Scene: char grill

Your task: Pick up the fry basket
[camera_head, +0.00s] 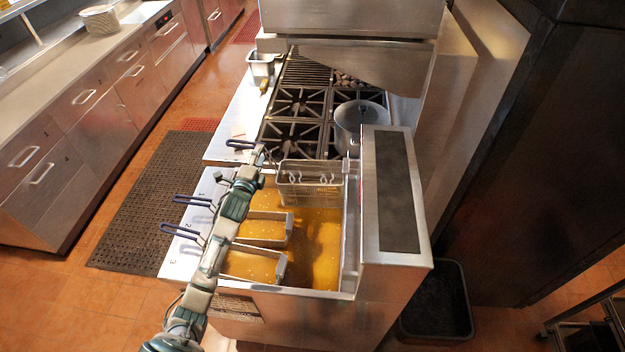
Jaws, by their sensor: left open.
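A wire fry basket (310,190) stands at the far end of the fryer (350,283), raised above the oil. My left arm reaches in from the bottom left across the fryer. My left gripper (262,154) is open at the far basket's handle, between the blue grip and the basket. I cannot tell whether it touches the handle. My right gripper is not in view.
A metal hood (350,40) overhangs the stove. A drawer counter (90,90) stands left, with a dark floor mat (150,200) in the aisle. A black bin (440,300) is at right.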

